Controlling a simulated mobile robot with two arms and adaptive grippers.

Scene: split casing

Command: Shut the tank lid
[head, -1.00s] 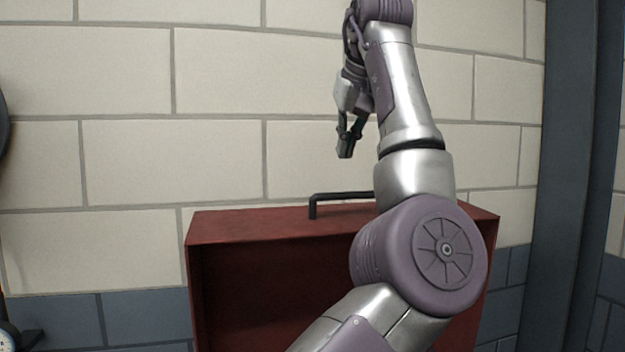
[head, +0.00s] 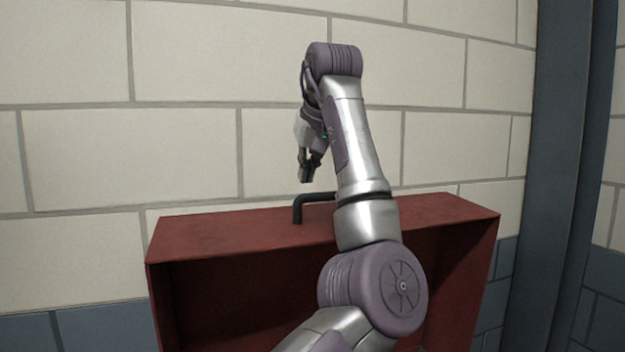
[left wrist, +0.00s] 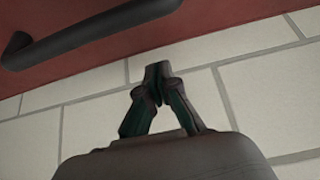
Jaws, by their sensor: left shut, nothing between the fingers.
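The tank lid (head: 425,211) is a red, box-like cover standing raised against the wall, its hollow dark inside facing me. A black bar handle (head: 298,207) is fixed to its top face, partly hidden by my left arm. My left gripper (head: 307,180) is shut and empty, pointing down just above and behind the handle's left end, apart from it. In the left wrist view the closed fingertips (left wrist: 157,72) show against the wall, with the handle (left wrist: 85,35) and the red surface (left wrist: 215,28) at the top. The tank's lower part is not in view. My right gripper is not in view.
A wall of pale blocks (head: 185,155) with a blue-grey lower band stands close behind the lid. A dark blue-grey column (head: 560,180) stands at the right. The space left of the lid is clear.

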